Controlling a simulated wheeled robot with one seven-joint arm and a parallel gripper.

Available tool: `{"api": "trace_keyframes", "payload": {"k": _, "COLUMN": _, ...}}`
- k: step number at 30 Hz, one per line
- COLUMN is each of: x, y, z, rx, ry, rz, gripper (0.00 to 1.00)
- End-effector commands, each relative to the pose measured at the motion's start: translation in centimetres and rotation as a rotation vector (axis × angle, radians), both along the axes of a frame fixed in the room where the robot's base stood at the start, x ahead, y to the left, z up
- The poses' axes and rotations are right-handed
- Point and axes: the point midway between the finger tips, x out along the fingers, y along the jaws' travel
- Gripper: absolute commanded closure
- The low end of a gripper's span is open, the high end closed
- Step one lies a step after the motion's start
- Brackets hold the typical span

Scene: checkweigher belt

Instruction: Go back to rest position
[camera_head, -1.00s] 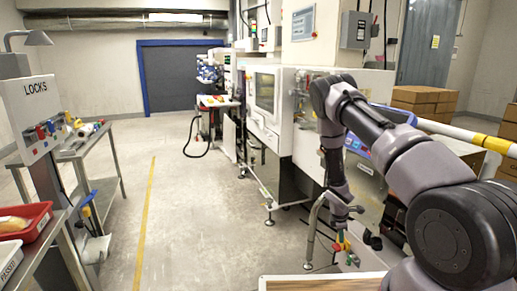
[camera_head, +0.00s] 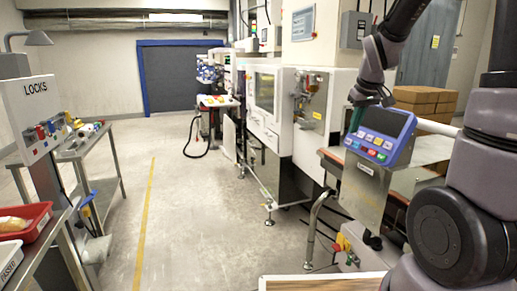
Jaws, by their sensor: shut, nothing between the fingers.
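My gripper (camera_head: 356,119) is at the upper right of the head view, pointing down. Its slim dark green fingers are together, with nothing seen between them. They show just left of the blue control panel (camera_head: 381,136) with the dark screen; I cannot tell whether they touch it or are in front of it. My arm rises above the gripper and leaves the top of the picture, so part of it is hidden.
The checkweigher's metal belt frame (camera_head: 362,195) stands right of centre, with a red stop button (camera_head: 338,247) low down. Cardboard boxes (camera_head: 425,100) are behind. The LOCKS board (camera_head: 45,110) and a red tray (camera_head: 25,222) are left. The floor (camera_head: 200,200) between is clear.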

Motion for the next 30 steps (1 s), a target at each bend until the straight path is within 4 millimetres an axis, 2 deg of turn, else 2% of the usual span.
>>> {"api": "trace_keyframes", "payload": {"k": 1, "x": -1.7, "y": 0.3, "z": 2.1, "rx": 0.036, "ry": -0.025, "rz": -0.042, "gripper": 1.00}}
{"api": "trace_keyframes", "payload": {"k": 6, "x": -7.4, "y": 1.3, "z": 6.7, "rx": 0.161, "ry": -0.072, "rz": -0.184, "gripper": 1.00}}
{"api": "trace_keyframes", "payload": {"k": 10, "x": -12.0, "y": 2.3, "z": 9.3, "rx": 0.258, "ry": -0.102, "rz": -0.283, "gripper": 1.00}}
{"api": "trace_keyframes", "payload": {"k": 15, "x": -17.1, "y": 3.4, "z": 11.1, "rx": 0.363, "ry": -0.130, "rz": -0.384, "gripper": 1.00}}
{"api": "trace_keyframes", "payload": {"k": 18, "x": -19.0, "y": 3.9, "z": 11.4, "rx": 0.405, "ry": -0.136, "rz": -0.421, "gripper": 1.00}}
{"api": "trace_keyframes", "payload": {"k": 21, "x": -20.1, "y": 4.2, "z": 11.6, "rx": 0.427, "ry": -0.141, "rz": -0.442, "gripper": 1.00}}
{"api": "trace_keyframes", "payload": {"k": 30, "x": -20.5, "y": 4.3, "z": 11.6, "rx": 0.436, "ry": -0.140, "rz": -0.451, "gripper": 1.00}}
